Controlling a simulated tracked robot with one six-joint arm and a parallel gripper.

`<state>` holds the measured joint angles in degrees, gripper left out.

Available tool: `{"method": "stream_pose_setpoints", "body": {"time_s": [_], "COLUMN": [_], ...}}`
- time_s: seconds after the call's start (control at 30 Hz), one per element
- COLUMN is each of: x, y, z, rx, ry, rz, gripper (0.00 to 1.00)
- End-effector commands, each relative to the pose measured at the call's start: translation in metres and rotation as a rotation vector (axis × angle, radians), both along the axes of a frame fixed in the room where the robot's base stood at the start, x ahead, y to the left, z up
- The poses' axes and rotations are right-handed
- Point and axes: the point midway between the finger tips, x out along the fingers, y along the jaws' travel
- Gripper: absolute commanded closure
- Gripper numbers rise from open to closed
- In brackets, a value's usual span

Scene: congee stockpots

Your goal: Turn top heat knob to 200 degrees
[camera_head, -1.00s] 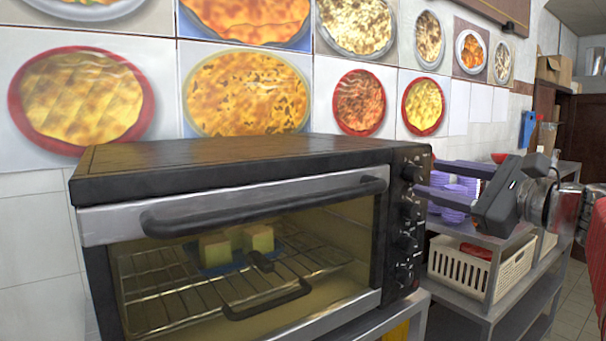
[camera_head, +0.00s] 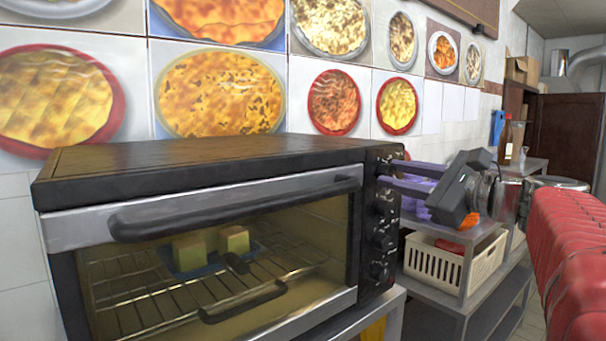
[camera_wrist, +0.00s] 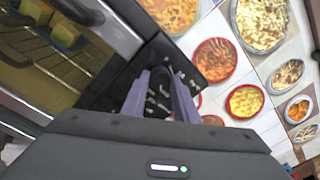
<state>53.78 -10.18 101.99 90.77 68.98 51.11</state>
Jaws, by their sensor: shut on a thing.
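The toaster oven (camera_head: 200,155) has a column of dark knobs on its right-hand face. My gripper (camera_head: 385,171) reaches in from the right with two purple fingers, one above the other. They are shut on the top heat knob (camera_head: 384,168), which they largely hide. In the wrist view, my gripper (camera_wrist: 157,76) has its fingertips on either side of the knob, against the black panel with white markings. The dial reading cannot be made out. Lower knobs (camera_head: 379,239) stand free below the fingers.
The oven door is closed, with food blocks (camera_head: 233,240) on a blue tray inside. A metal shelf (camera_head: 480,262) stands to the right with a white basket (camera_head: 433,262) and purple items behind the fingers. A red ribbed object (camera_head: 575,250) is at the right edge.

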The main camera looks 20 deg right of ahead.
Motion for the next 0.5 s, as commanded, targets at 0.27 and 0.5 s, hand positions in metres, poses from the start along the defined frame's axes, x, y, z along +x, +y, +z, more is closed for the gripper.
{"method": "stream_pose_setpoints", "body": {"time_s": [0.27, 0.5], "x": [-0.0001, -0.0001], "y": [0.0004, 0.0006], "z": [-0.0006, -0.0011], "rx": [0.000, -0.048], "ry": [0.001, -0.015], "rz": [0.002, 0.003], "gripper": [0.95, 0.95]}}
